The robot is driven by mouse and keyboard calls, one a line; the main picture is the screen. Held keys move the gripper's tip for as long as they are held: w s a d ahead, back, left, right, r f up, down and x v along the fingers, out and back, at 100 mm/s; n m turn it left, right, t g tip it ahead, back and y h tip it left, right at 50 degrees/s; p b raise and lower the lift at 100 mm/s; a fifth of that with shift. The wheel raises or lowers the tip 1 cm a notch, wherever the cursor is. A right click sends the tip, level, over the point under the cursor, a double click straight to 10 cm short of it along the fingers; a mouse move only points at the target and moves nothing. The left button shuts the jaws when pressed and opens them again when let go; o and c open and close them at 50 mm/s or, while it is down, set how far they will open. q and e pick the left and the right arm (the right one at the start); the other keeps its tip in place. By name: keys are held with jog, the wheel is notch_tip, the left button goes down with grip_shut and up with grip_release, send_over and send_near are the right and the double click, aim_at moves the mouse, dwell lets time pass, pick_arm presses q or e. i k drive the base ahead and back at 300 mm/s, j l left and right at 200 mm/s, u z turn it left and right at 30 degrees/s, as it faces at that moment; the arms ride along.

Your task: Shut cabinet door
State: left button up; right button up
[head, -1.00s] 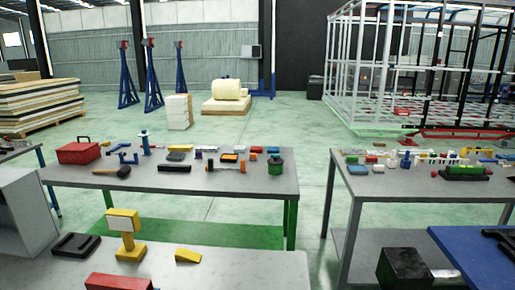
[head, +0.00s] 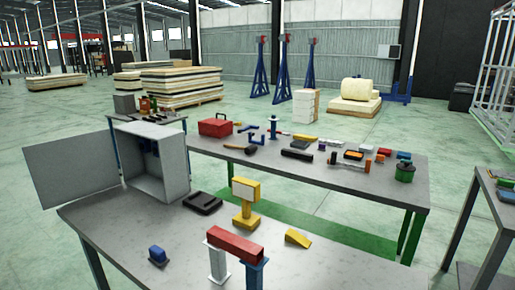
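A grey metal cabinet (head: 166,183) stands on the left end of the near grey table in the head view. Its door (head: 70,166) is hinged on the left edge of the opening and swung wide open out to the left. The open front shows the inside (head: 150,158), with small dark blue items near the top; the rest of the inside is hard to make out. Neither of my grippers shows in the head view.
The near table (head: 185,235) bears a black tray (head: 203,202), a yellow stand (head: 246,202), a yellow wedge (head: 298,238), a red bar on two posts (head: 235,244) and a blue block (head: 157,255). Another table (head: 390,185) with tools stands behind. Open floor lies left of the door.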

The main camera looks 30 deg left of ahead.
aim_at(62, 171)
jog(key=j+z, duration=0.1)
jog(key=j, duration=1.4)
jog(key=j+z, duration=0.1)
jog(key=j, duration=0.9)
jog(key=k+j+z, duration=0.15)
jog(key=j, duration=0.35)
jog(key=j+z, duration=0.1)
jog(key=j, duration=0.4)
jog(key=k+j, duration=0.1)
jog(key=j, duration=0.4)
jog(key=j+z, duration=0.15)
jog(key=j, duration=0.35)
jog(key=k+j+z, duration=0.1)
jog(key=j, duration=0.9)
jog(key=k+j+z, duration=0.15)
jog(key=j, duration=0.9)
jog(key=k+j+z, duration=0.15)
jog(key=j, duration=0.9)
jog(key=k+j+z, duration=0.15)
jog(key=j, duration=0.35)
